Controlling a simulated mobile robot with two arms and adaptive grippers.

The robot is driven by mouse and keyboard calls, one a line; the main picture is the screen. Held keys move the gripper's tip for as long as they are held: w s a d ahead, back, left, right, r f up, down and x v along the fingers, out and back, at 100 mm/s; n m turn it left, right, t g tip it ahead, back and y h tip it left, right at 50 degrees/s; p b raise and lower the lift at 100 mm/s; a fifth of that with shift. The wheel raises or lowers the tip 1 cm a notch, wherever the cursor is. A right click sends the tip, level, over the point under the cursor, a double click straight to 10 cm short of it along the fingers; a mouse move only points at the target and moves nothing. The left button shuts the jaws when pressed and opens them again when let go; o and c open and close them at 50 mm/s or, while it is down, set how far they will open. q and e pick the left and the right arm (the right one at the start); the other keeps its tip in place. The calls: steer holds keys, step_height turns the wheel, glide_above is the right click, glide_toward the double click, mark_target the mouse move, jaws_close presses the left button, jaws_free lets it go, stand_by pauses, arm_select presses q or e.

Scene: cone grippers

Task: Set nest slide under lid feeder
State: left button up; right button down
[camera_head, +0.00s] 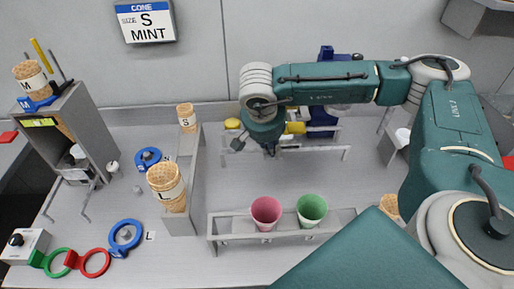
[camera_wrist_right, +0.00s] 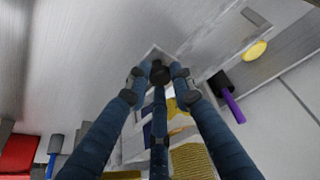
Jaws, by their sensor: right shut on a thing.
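My right gripper (camera_head: 270,150) hangs from the arm that crosses in from the right, over a grey frame (camera_head: 335,150) at the back of the table. In the right wrist view its three blue fingers (camera_wrist_right: 160,75) close around a dark round knob (camera_wrist_right: 160,70). The knob sits near a pale frame with yellow and blue parts. I cannot tell for sure which part is the nest slide and which is the lid feeder. A blue upright part (camera_head: 323,120) and yellow parts (camera_head: 295,128) stand by the frame, partly hidden by my arm. My left gripper is not in view.
A rack holds a pink cup (camera_head: 266,208) and a green cup (camera_head: 311,205) in front. A grey stand (camera_head: 197,165) bears cones marked S (camera_head: 187,114) and L (camera_head: 166,180). A grey tower (camera_head: 85,120) stands left, near coloured rings (camera_head: 97,263). A sign reads "S MINT" (camera_head: 147,20).

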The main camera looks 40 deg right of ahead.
steer(key=shift+w+d+r, duration=0.1)
steer(key=shift+d+r, duration=0.15)
steer(key=shift+d, duration=0.1)
steer(key=shift+w+a, duration=0.1)
steer(key=c, duration=1.6)
jaws_free()
steer(key=shift+o, duration=0.4)
steer(key=shift+f, duration=0.1)
steer(key=v, duration=1.2)
